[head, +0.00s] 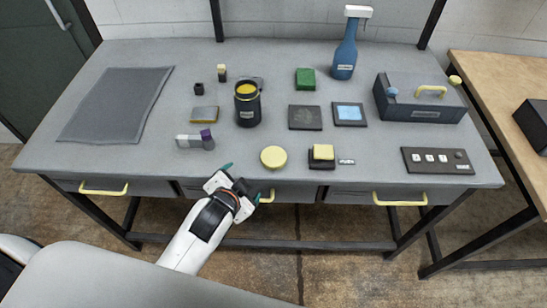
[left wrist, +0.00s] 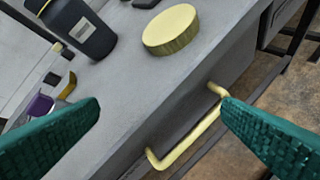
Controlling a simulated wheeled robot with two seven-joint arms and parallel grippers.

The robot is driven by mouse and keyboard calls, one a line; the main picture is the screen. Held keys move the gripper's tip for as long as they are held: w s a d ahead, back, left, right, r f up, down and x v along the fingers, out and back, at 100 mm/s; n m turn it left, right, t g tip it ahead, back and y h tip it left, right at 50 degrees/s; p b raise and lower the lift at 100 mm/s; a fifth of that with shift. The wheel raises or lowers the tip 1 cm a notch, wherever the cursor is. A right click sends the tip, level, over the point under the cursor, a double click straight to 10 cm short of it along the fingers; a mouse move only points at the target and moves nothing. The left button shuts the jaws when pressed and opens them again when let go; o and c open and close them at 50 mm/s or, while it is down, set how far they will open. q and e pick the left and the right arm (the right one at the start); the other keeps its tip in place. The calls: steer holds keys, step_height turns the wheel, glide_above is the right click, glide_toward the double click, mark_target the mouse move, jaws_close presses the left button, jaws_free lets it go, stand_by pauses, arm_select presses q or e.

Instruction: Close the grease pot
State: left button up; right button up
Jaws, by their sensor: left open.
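The grease pot (head: 247,107) is a dark cylinder standing upright on the grey bench, open at the top with yellow grease inside. Its lower part also shows in the left wrist view (left wrist: 80,25). A round yellow lid (head: 273,157) lies flat near the bench's front edge, to the right of and nearer than the pot; it also shows in the left wrist view (left wrist: 171,29). My left gripper (head: 243,182) is open and empty at the front edge of the bench, left of the lid and apart from it. My right gripper is not in view.
A yellow drawer handle (left wrist: 188,137) is close to my left gripper at the bench front. A purple-and-grey block (head: 196,140), a sponge (head: 204,114), a yellow-topped block (head: 321,155) and a dark square plate (head: 305,118) surround the pot and lid. A spray bottle (head: 345,50) stands behind.

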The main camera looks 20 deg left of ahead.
arm_select(q)
steer(key=w+d+r+m+t+h, duration=0.5)
steer(key=d+r+m, duration=0.1)
steer(key=r+m, duration=0.35)
steer(key=w+d+r+m+t+h, duration=0.45)
steer(key=d+r+m, duration=0.3)
steer(key=r, duration=0.35)
steer(key=s+d+r+m+g+h, duration=0.25)
steer(key=d+m+g+h, duration=0.45)
steer(key=m, duration=0.7)
steer(key=s+d+r+m+g+h, duration=0.1)
steer(key=s+d+m+g+h, duration=0.3)
steer(key=m+g, duration=0.75)
step_height(320, 180, down, 9)
steer(key=a+m+g+y, duration=0.25)
steer(key=m+y, duration=0.65)
steer(key=m, duration=0.5)
steer(key=w+a+f+m+y, duration=0.1)
steer(key=w+a+m+y, duration=0.1)
steer(key=a+y, duration=0.3)
steer(key=w+a+f+m+t+y, duration=0.1)
steer(key=w+a+m+y, duration=0.2)
steer(key=a, duration=0.9)
steer(key=w+y, duration=0.2)
steer(key=y, duration=0.1)
steer(key=shift+w+f, duration=0.15)
steer(key=shift+f, duration=0.2)
